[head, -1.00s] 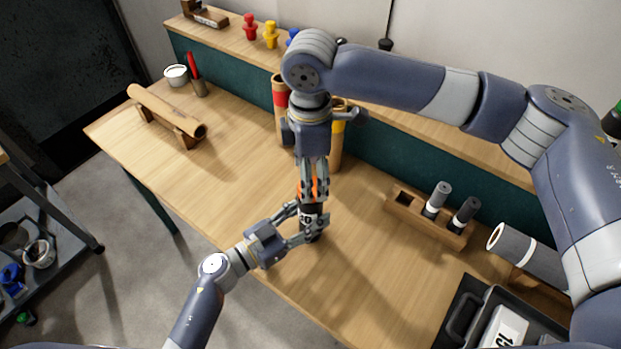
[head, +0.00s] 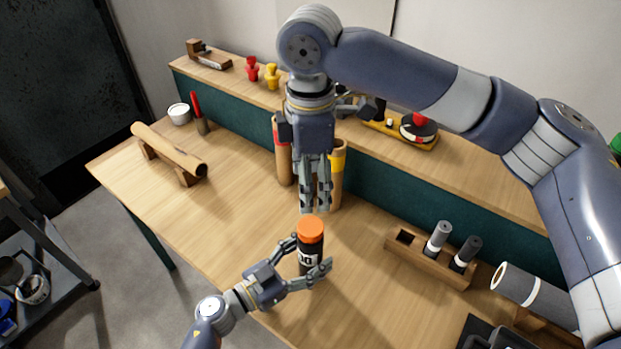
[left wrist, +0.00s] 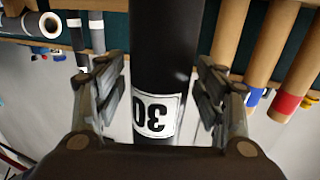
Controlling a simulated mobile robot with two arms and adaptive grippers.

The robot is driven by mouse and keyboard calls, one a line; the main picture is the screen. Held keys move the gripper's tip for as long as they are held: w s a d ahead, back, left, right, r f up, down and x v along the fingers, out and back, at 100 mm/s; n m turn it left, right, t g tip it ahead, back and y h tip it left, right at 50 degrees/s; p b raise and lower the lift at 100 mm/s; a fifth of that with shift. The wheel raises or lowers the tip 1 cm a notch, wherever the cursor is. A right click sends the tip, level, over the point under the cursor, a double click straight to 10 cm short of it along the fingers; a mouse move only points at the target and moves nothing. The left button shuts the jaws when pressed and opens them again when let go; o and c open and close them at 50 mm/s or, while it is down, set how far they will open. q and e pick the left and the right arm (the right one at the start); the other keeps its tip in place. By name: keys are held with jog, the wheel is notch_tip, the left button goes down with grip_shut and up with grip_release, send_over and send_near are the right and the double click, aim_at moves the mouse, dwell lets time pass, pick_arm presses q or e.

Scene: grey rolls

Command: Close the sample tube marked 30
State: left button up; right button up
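The black sample tube (head: 310,260) stands upright on the bench with an orange cap (head: 310,227) on its top. Its white label (left wrist: 155,117) reads 30, upside down in the left wrist view. My left gripper (head: 312,252) has its fingers on either side of the tube's body; in the left wrist view (left wrist: 161,85) a narrow gap shows beside the tube, so it looks open. My right gripper (head: 315,206) points down just above the cap, apart from it. Its fingers look spread, with nothing between them. The cap's underside is hidden.
A wooden rack (head: 430,259) with two grey-black tubes stands to the right. Tall tubes (head: 337,175) with coloured bands stand behind my right gripper. A wooden roll on a stand (head: 170,150) lies left.

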pick_arm(q)
jog(key=shift+a, duration=0.1)
jog(key=v, duration=1.1)
jog(key=shift+s+a, duration=0.25)
jog(key=shift+s, duration=0.1)
jog(key=shift+a, duration=0.1)
